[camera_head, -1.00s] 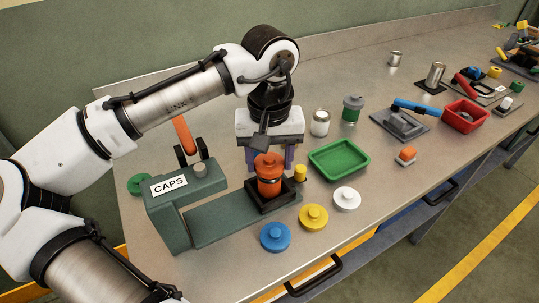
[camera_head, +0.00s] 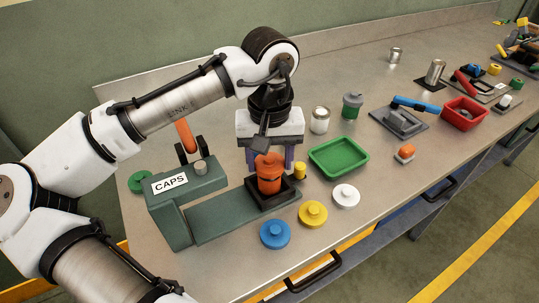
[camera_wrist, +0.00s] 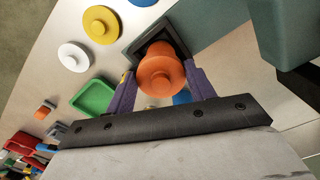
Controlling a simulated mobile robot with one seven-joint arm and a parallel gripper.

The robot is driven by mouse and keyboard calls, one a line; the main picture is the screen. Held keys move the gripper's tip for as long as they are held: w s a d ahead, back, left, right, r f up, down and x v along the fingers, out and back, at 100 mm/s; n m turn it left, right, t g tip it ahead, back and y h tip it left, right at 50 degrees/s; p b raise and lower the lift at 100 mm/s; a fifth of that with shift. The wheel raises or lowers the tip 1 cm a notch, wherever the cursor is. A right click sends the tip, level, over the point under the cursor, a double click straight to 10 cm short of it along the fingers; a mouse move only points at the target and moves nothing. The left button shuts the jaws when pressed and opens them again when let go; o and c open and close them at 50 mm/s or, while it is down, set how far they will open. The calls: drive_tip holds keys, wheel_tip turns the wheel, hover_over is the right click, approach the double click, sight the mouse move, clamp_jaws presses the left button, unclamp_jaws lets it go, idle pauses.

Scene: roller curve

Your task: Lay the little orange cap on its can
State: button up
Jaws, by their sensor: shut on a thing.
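The can stands upright in a dark square holder (camera_head: 287,197) on the green base of the CAPS stand. My gripper (camera_wrist: 160,84) points down, with its purple fingers on both sides of the cap, shut on it. In the wrist view the cap (camera_wrist: 161,74) is over the holder and hides most of the can. I cannot tell whether a thin gap is left between cap and can.
The CAPS stand (camera_head: 188,191) rises left of the can. Blue (camera_head: 275,234), yellow (camera_head: 312,213) and white (camera_head: 345,193) caps lie in front and to the right. A small yellow piece (camera_head: 299,170) stands close beside my gripper. A green tray (camera_head: 338,155) lies to the right.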

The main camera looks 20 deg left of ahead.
drive_tip(key=shift+f, duration=0.45)
idle(1.1)
drive_tip(key=o, duration=1.5)
drive_tip(key=shift+r, duration=0.1)
drive_tip(key=shift+r+p, duration=3.5)
drive_tip(key=shift+p, duration=0.15)
drive_tip(key=shift+f, duration=0.1)
